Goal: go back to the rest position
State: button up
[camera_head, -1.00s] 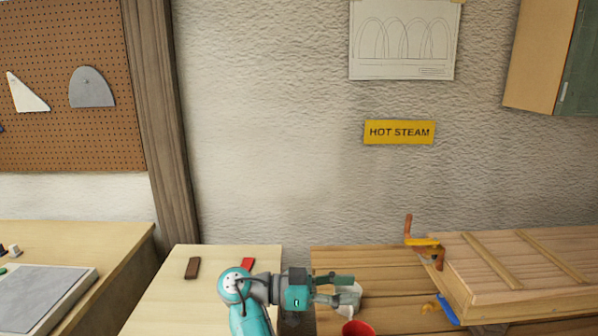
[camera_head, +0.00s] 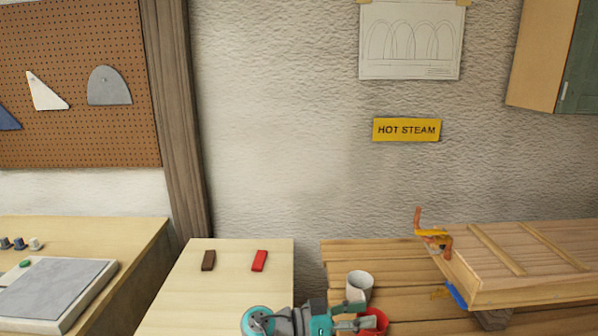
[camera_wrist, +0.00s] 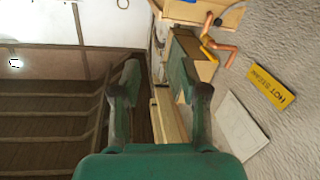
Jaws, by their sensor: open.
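My gripper (camera_head: 366,314) is low in the head view, its fingers pointing right and spread apart. In the wrist view the two dark fingertips (camera_wrist: 160,92) stand wide apart with nothing held between them. A red cup (camera_head: 380,321) is partly hidden by the fingers in the head view; I cannot tell whether they touch it. A white cup (camera_head: 359,284) stands upright on the slatted table (camera_head: 340,257), just beyond the fingers.
A wooden form (camera_head: 525,288) with an orange clamp (camera_head: 435,240) lies at right. A pale table (camera_head: 225,290) carries a brown block (camera_head: 208,261) and a red block (camera_head: 259,261). A bench (camera_head: 110,235) stands at left. The wall holds a yellow sign (camera_head: 406,130).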

jog(key=s+d+f+n+t+y, duration=0.3)
jog(key=d+f+n, duration=0.15)
jog(key=f, duration=0.65)
jog(key=s+d+f+n+t+y, duration=0.25)
jog(key=s+f+n, duration=0.2)
jog(key=f, duration=0.55)
jog(key=s+d+f+n+t+y, duration=0.2)
jog(key=s+f+n+y, duration=0.35)
jog(key=s+f, duration=0.65)
jog(key=s+a+r+n+t+y, duration=0.1)
jog(key=s+a+r+y, duration=0.15)
jog(key=s, duration=0.75)
jog(key=s+a+r+y, duration=0.1)
jog(key=s+r+y, duration=0.2)
jog(key=s, duration=0.6)
jog(key=s+r+m+t, duration=0.2)
jog(key=s+r+t, duration=0.1)
jog(key=s+r, duration=0.8)
notch_tip(320, 180, up, 6)
jog(key=shift+a+f+y, duration=0.2)
jog(key=shift+a+y, duration=0.05)
jog(key=shift+y, duration=0.2)
